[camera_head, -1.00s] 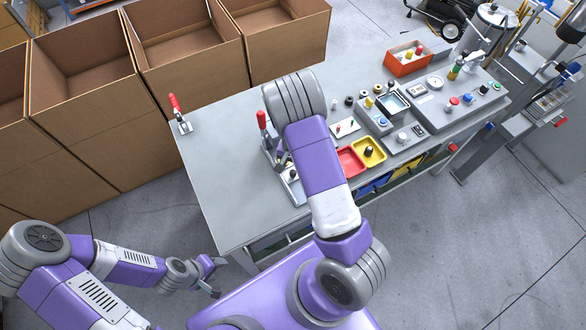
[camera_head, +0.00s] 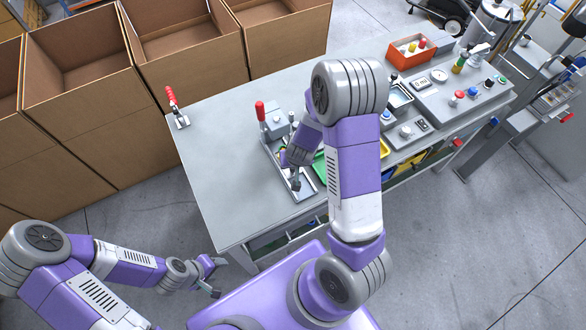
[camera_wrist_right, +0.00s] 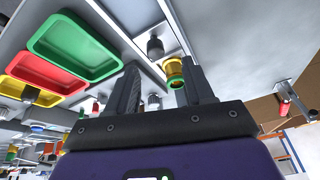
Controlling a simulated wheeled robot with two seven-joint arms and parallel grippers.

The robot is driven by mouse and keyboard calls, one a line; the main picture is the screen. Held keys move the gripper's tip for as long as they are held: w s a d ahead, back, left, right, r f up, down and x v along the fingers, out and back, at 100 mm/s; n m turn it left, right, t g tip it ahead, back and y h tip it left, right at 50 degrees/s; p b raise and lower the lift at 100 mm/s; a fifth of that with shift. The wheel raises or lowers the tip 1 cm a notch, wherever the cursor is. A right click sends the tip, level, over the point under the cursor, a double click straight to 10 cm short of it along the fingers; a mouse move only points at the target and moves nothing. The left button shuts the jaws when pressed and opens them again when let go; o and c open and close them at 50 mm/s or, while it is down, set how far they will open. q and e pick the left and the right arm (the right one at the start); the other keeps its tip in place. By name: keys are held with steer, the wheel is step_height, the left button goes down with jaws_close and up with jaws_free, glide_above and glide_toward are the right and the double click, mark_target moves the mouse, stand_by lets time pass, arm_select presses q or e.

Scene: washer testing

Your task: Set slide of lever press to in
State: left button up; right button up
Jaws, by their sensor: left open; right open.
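The lever press (camera_head: 274,126) stands near the middle of the bench, a grey body with a red-tipped lever on a pale base plate. The base also shows in the wrist view, with a dark grey knob (camera_wrist_right: 155,46) on a pale strip; whether this is the slide's knob I cannot tell. A gold and green round piece (camera_wrist_right: 175,72) shows between my right fingertips in that view; contact is unclear. My right gripper (camera_head: 294,182) is open, pointing down over the front of the base, partly hiding it. My left gripper (camera_head: 216,276) is open and empty off the bench's front-left edge.
A green tray (camera_wrist_right: 72,45) and a red tray (camera_wrist_right: 46,72) lie beside the press base. A red-handled clamp (camera_head: 176,108) stands at the bench's left. Control boxes and an orange bin (camera_head: 411,52) fill the right side. The bench's left is mostly bare.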

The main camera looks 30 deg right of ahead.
steer(key=shift+n+t+h, duration=0.3)
steer(key=shift+n, duration=0.1)
steer(key=b+x, duration=0.1)
steer(key=x, duration=0.2)
steer(key=b+x, duration=0.2)
steer(key=x, duration=0.2)
steer(key=shift+s+d+f, duration=0.1)
steer(key=shift+s+f, duration=0.05)
steer(key=shift+s, duration=0.05)
jaws_close()
